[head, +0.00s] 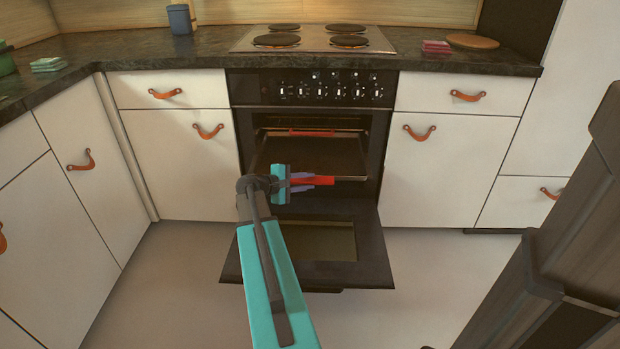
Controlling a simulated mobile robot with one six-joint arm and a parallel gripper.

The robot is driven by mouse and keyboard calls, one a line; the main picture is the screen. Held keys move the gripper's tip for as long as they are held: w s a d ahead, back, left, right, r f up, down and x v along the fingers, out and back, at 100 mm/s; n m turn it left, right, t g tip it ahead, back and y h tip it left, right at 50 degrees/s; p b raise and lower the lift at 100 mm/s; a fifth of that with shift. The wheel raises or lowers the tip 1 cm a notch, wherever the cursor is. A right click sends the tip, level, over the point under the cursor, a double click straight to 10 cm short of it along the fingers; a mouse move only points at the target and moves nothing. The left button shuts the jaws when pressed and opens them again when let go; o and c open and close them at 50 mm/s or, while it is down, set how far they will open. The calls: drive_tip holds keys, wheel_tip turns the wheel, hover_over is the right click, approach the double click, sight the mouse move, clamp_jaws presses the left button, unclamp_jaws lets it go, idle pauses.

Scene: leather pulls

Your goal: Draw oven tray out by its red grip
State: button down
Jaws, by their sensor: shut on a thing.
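The oven tray (345,155) is a dark flat pan inside the open oven (381,130). Its front edge shows near the oven mouth. The red grip (322,181) is a bar at the tray's front. My gripper (290,183) is at the left part of this bar, shut on it, with the bar's right end sticking out past the fingers. The fingers and my wrist hide the left part of the grip. A second red bar (312,133) shows farther back in the oven. The oven door (372,240) is folded down below the tray.
White cabinets with leather pulls stand on both sides of the oven, including a right door (440,170) and a left door (175,170). A cooktop (314,38) is above. A dark upright structure fills the right foreground. Floor (425,285) is clear around the lowered door.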

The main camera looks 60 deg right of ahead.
drive_tip(key=shift+s+a, duration=0.35)
drive_tip(key=shift+a, duration=0.45)
drive_tip(key=c, duration=1.4)
unclamp_jaws()
drive_tip(key=shift+w+a+r, duration=0.2)
drive_tip(key=shift+a+r, duration=0.05)
drive_tip(key=shift+a, duration=0.2)
drive_tip(key=p+v, duration=0.3)
drive_tip(key=v, duration=0.9)
drive_tip(key=shift+w+a, duration=0.1)
drive_tip(key=shift+a, duration=0.3)
